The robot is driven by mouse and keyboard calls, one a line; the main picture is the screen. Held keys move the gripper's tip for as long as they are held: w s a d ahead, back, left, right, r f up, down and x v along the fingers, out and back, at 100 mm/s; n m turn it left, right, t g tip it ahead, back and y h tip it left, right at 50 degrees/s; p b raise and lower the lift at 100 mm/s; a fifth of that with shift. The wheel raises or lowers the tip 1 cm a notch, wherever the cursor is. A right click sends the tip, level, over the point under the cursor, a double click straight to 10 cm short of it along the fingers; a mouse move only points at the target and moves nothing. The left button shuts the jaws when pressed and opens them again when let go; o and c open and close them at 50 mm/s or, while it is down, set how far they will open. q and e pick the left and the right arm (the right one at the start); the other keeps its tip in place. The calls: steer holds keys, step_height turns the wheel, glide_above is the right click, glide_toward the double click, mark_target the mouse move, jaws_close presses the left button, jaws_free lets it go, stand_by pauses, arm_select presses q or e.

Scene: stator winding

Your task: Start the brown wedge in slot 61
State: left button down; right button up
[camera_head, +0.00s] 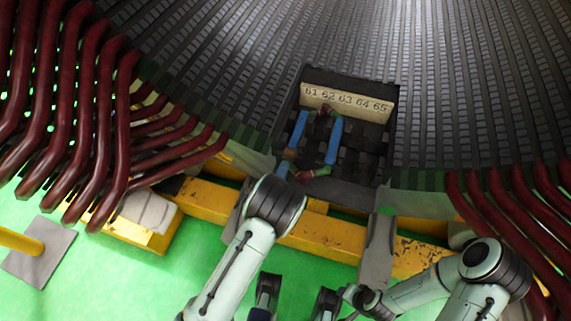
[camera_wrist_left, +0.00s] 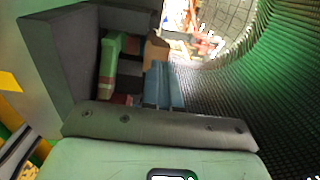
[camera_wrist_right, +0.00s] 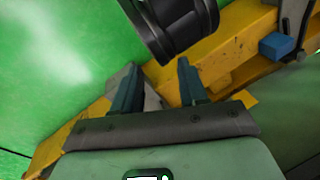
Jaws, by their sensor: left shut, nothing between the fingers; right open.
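The brown wedge (camera_head: 289,154) shows as a small brown block at the left side of the dark slot bay under the number plate (camera_head: 348,103), which reads 61 to 65. In the left wrist view the brown block (camera_wrist_left: 156,48) is just beyond my left fingertips. My left gripper (camera_wrist_left: 162,68) is shut with nothing between its fingers. Whether its tips touch the block, I cannot tell. The wedge's far end and the slot mouth are hidden. My right gripper (camera_wrist_right: 157,80) is open and empty, over the yellow beam and green floor.
A green block (camera_wrist_left: 109,62) is beside the brown one. Dark walls frame the bay. Dark red coil ends (camera_head: 85,100) flank it. A yellow beam (camera_head: 325,236) runs below.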

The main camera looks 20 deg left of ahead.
mark_target(288, 156)
arm_select(q)
steer(key=shift+w, duration=1.15)
arm_select(e)
steer(key=shift+w+d+f, duration=0.2)
steer(key=shift+w+f, duration=0.05)
steer(key=shift+w, duration=0.1)
arm_select(q)
steer(key=shift+w+b, duration=0.35)
steer(key=shift+w, duration=0.7)
arm_select(e)
steer(key=shift+w+d+f, duration=0.15)
steer(key=shift+w, duration=0.05)
